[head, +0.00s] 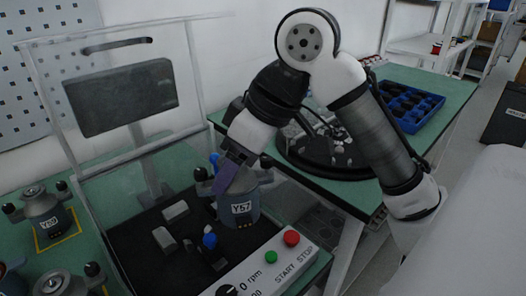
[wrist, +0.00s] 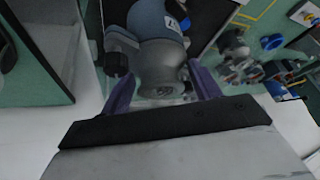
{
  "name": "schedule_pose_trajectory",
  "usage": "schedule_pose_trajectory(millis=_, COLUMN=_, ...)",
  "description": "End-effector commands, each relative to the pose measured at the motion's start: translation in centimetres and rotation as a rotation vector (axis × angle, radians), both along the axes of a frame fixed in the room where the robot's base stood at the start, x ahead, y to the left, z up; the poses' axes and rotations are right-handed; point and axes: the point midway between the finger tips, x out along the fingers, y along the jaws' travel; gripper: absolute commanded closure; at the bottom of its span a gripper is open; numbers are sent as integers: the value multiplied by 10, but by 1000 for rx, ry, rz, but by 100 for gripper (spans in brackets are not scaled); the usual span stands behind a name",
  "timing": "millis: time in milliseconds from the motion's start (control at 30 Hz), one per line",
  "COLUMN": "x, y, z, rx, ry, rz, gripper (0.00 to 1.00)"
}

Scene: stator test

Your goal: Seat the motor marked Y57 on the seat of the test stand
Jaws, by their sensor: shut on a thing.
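The motor marked Y57 (head: 240,210) is a blue-grey can with a white label and a metal top. My gripper (head: 228,176) is shut on it from above, with purple fingers. In the wrist view the motor (wrist: 158,42) sits between both fingers of my gripper (wrist: 163,88). The test stand (head: 128,222) has a black bed, grey blocks, blue-knobbed clamps and a clear guard. The motor is over the right part of this bed. Its underside and the seat beneath are hidden, so I cannot tell whether it touches.
Another motor (head: 46,214) stands in a yellow square at left, with more below it. A control panel (head: 268,262) with green and red buttons fronts the stand. A dark screen (head: 122,97) stands behind. A blue bin (head: 412,105) and round black tray (head: 330,150) are on the right table.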

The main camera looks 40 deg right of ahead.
Motion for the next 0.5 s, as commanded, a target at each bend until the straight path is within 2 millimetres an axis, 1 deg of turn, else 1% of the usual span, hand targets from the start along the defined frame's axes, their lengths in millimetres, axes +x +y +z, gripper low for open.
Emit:
schedule_pose_trajectory(millis=33, x=13, y=7, z=9, rx=5, ry=-13, rz=62, gripper=93)
schedule_pose_trajectory(millis=200, x=50, y=29, z=5, rx=2, ry=-57, rz=252, gripper=93)
schedule_pose_trajectory(millis=300, x=67, y=43, z=1, rx=1, ry=-80, rz=345, gripper=93)
schedule_pose_trajectory(millis=400, x=79, y=54, z=-2, rx=-1, ry=-97, rz=412, gripper=93)
schedule_pose_trajectory(millis=500, x=86, y=61, z=-6, rx=-3, ry=-108, rz=453, gripper=93)
